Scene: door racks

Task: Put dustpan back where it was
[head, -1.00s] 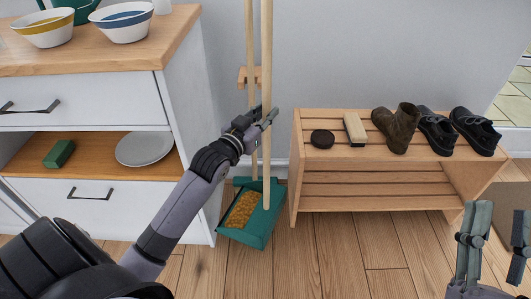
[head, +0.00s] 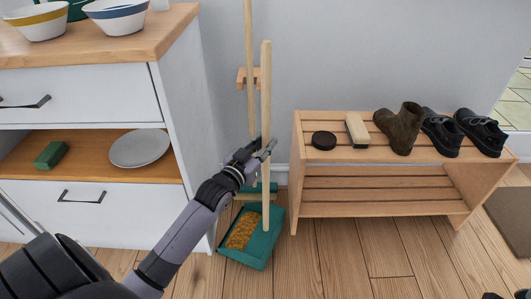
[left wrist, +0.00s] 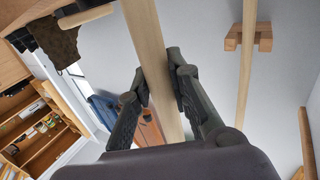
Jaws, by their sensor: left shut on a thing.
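The teal dustpan (head: 262,249) with a long pale wooden handle is low near the floor, between the white cabinet and the wooden rack. Brown-orange material lies in its pan. My left gripper (head: 268,149) is shut on the handle, around its middle. The left wrist view shows the handle (left wrist: 150,45) between both fingers (left wrist: 160,85). I cannot tell whether the pan touches the floor. Behind it a second wooden pole (head: 249,60) stands by a wooden wall holder (head: 241,77). Only dark tips of my right gripper (head: 492,296) show at the bottom edge.
The slatted rack (head: 375,196) on the right carries a round black tin, a brush, a brown boot and black shoes. The cabinet (head: 182,110) on the left holds bowls, a plate and a green sponge (head: 52,154). The floor in front of the rack is clear.

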